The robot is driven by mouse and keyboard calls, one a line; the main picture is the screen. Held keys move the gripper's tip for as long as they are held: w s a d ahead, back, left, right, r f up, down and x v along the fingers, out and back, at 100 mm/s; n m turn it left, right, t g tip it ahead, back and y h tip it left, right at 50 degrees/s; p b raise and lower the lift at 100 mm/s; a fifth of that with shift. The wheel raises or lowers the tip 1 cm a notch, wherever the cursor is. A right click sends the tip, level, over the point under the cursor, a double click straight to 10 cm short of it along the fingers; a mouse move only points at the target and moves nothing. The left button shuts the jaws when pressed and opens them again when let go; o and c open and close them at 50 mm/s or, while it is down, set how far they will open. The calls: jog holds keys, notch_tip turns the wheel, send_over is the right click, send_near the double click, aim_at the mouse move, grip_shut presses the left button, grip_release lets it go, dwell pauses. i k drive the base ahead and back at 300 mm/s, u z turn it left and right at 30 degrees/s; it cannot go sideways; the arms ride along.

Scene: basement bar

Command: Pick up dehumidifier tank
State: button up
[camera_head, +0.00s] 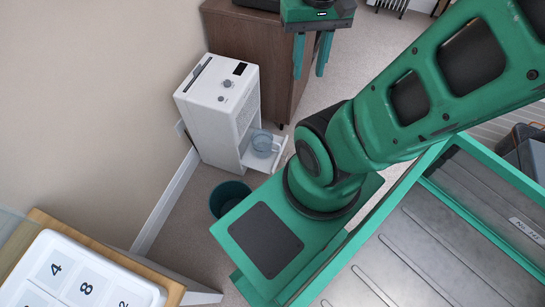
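The dehumidifier (210,115) is a white upright box by the wall, with a dark display and a knob on its top. A white tray (255,162) stands out from its lower front. On it is a clear bluish tank (263,143), which looks like the dehumidifier tank. My gripper (309,70) is at the top middle, with two green fingers pointing down and a gap between them. It is open and empty, up and to the right of the tank in the picture and apart from it.
A brown cabinet (240,40) stands behind the dehumidifier. A dark teal bin (229,194) is on the floor in front of it. A white numbered board (75,280) lies on a wooden top at lower left. Open floor (350,65) lies right of the cabinet.

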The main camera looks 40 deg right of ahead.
aim_at(261, 139)
jog(key=z, duration=0.05)
jog(key=k, duration=1.35)
jog(key=z, duration=0.65)
jog(key=i, duration=1)
jog(key=u, duration=1.05)
